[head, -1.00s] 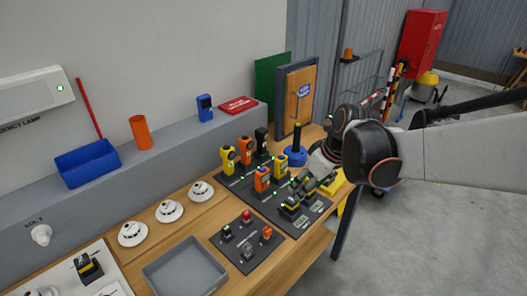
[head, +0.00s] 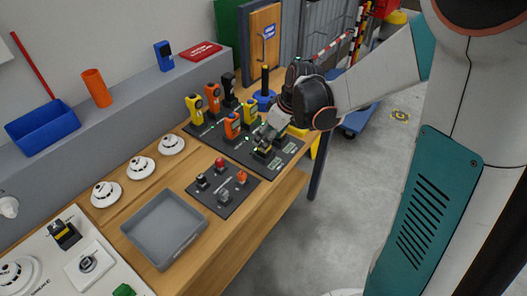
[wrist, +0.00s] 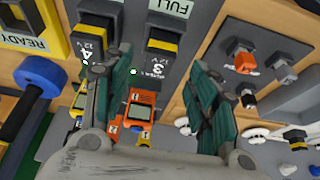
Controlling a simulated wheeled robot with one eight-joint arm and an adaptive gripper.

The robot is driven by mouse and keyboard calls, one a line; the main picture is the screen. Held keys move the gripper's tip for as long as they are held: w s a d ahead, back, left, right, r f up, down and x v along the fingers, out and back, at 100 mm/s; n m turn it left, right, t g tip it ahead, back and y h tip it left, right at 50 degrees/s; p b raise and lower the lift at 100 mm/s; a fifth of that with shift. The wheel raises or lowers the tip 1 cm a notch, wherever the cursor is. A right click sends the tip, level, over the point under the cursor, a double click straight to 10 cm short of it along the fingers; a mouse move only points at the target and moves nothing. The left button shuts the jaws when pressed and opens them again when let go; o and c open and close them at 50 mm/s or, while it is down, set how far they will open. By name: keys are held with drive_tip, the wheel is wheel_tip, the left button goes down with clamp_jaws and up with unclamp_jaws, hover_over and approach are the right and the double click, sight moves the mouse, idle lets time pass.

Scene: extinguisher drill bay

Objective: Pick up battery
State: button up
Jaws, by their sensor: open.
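Two black batteries with yellow bands stand in the dark charging board (head: 285,158) on the bench. In the wrist view, one battery (wrist: 164,47) is by the number 3 and a FULL label, and another battery (wrist: 98,36) is by the number 4. My gripper (wrist: 160,98) is open, its teal-padded fingers spread either side of the space below the number 3 battery, with nothing held. In the head view my gripper (head: 271,130) is low over the board, close behind the batteries (head: 263,149). Whether it touches either cannot be told.
Yellow and orange handheld devices (head: 232,126) stand behind the batteries. A small board (head: 232,198) with knobs and a grey tray (head: 165,228) lie nearer. A blue-based post (head: 265,92) stands at the back. Another yellow-banded block (head: 65,233) sits on the white panel.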

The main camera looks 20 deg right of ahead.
drive_tip(key=b+x, duration=0.2)
drive_tip(key=x, duration=0.3)
drive_tip(key=shift+w, duration=0.1)
clamp_jaws()
